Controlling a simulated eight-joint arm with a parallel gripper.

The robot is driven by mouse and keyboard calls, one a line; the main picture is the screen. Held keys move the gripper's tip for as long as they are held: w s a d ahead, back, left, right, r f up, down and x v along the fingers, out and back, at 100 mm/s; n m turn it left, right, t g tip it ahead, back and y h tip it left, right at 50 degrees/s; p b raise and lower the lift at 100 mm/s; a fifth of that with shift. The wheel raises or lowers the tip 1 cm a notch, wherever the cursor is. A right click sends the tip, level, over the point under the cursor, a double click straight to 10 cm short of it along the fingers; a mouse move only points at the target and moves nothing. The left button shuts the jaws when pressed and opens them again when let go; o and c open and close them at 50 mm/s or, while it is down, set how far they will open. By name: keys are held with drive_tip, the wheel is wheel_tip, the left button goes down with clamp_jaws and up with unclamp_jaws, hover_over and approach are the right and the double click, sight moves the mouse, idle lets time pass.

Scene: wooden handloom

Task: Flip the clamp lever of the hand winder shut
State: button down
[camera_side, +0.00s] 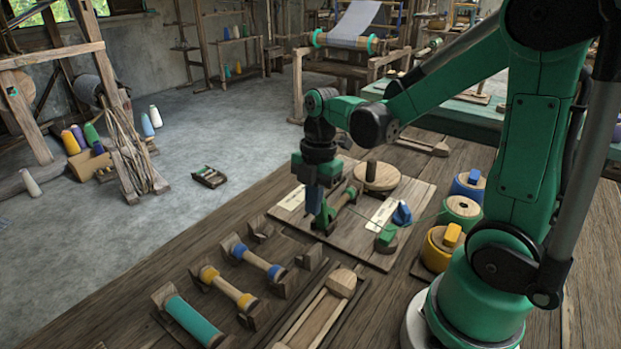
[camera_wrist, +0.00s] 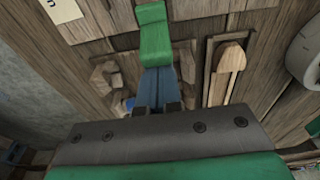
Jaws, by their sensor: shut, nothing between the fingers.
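The hand winder's wooden board (camera_side: 395,255) lies on the table, carrying a round wooden wheel (camera_side: 375,177) with an upright handle. A wooden spindle (camera_side: 342,203) lies beside the wheel. A green part (camera_side: 325,220), apparently the clamp lever, stands at the near end of the spindle; it also shows as a green block in the wrist view (camera_wrist: 153,33). My gripper (camera_side: 314,209) points down with its blue fingers together and empty, right at the green part. In the wrist view, the fingers (camera_wrist: 158,70) overlap its lower end. I cannot tell whether they touch, nor the lever's exact angle.
A green block (camera_side: 387,240) and a blue piece (camera_side: 402,214) sit on the board's right side. Bobbins in wooden holders, one yellow-ended (camera_side: 226,287) and one teal (camera_side: 192,318), lie in front. A wooden shuttle in a tray (camera_side: 318,312) is near. Yellow (camera_side: 443,247) and green (camera_side: 460,211) spools stand right.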

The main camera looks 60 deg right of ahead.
drive_tip(key=shift+d+r, duration=0.2)
drive_tip(key=shift+d, duration=0.25)
drive_tip(key=shift+r, duration=0.15)
drive_tip(key=shift+r, duration=0.65)
drive_tip(key=a, duration=0.4)
wheel_tip(320, 180, up, 9)
drive_tip(key=d, duration=0.2)
drive_tip(key=shift+d+r, duration=0.2)
drive_tip(key=shift+d, duration=0.1)
